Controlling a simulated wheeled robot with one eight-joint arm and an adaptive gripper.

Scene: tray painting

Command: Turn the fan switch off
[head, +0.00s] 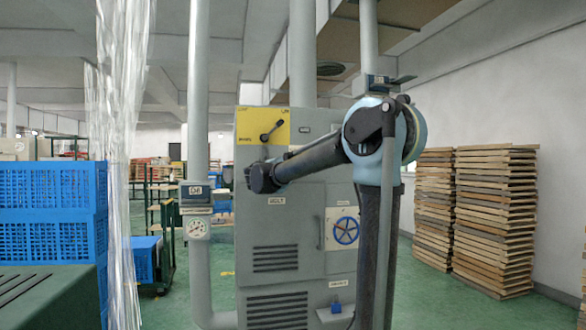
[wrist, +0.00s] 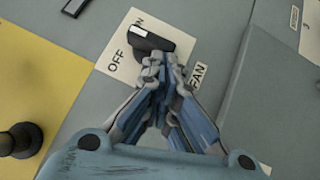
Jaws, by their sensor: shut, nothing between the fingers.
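A FAN label (wrist: 197,76) sits at the right, partly behind my fingers. My gripper (wrist: 163,62) is shut and empty, its fingertips just below the rocker in the picture. I cannot tell whether they touch it. In the head view my arm hides the switch, and the gripper cannot be made out.
The grey cabinet (head: 290,222) carries a yellow panel (head: 248,118) with a black lever and a blue handwheel (head: 346,231). A black knob (wrist: 20,140) shows in the wrist view. A pipe with a gauge (head: 197,228) stands left. Blue crates (head: 50,210) and stacked trays (head: 495,215) flank the cabinet.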

